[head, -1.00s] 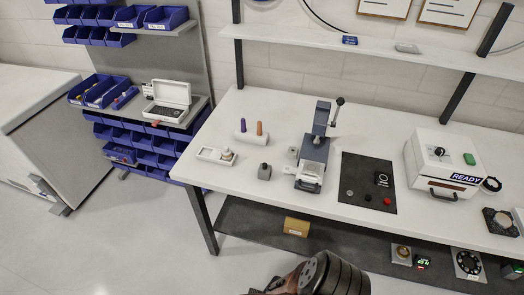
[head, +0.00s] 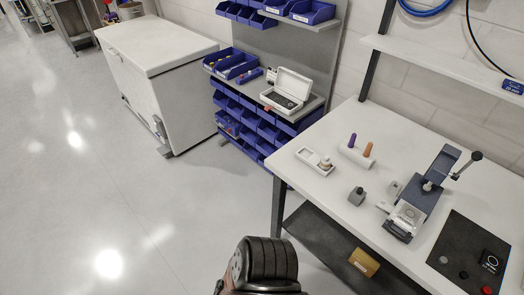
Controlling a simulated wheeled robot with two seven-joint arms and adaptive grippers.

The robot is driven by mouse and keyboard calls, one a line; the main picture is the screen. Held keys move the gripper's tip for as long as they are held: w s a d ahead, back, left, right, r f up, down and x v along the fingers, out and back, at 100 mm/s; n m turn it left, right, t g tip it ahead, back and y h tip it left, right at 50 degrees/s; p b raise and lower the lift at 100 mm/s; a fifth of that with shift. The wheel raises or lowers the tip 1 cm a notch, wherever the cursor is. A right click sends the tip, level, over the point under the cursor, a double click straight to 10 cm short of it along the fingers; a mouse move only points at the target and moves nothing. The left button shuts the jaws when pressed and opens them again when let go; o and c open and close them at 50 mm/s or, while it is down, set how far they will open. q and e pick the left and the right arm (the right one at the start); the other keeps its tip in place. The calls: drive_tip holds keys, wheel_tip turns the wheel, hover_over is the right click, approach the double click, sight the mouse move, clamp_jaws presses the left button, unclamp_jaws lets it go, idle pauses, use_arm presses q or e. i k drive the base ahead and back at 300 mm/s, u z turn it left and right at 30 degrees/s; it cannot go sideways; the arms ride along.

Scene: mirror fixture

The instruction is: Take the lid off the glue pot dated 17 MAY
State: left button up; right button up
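I cannot make out a glue pot dated 17 MAY; no date is legible in the head view. Small items in a blue bin on the rack are too small to identify. A dark ribbed part of my own arm shows at the bottom middle. Neither gripper's fingers are in view.
A closed white chest (head: 155,75) stands left of a rack of blue bins (head: 262,128). An open white case (head: 287,90) rests on the rack's shelf. The white workbench (head: 335,205) at the right carries a lever press (head: 420,200). The floor at left is clear.

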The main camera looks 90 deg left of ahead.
sight(326, 159)
drive_tip(key=u, duration=1.65)
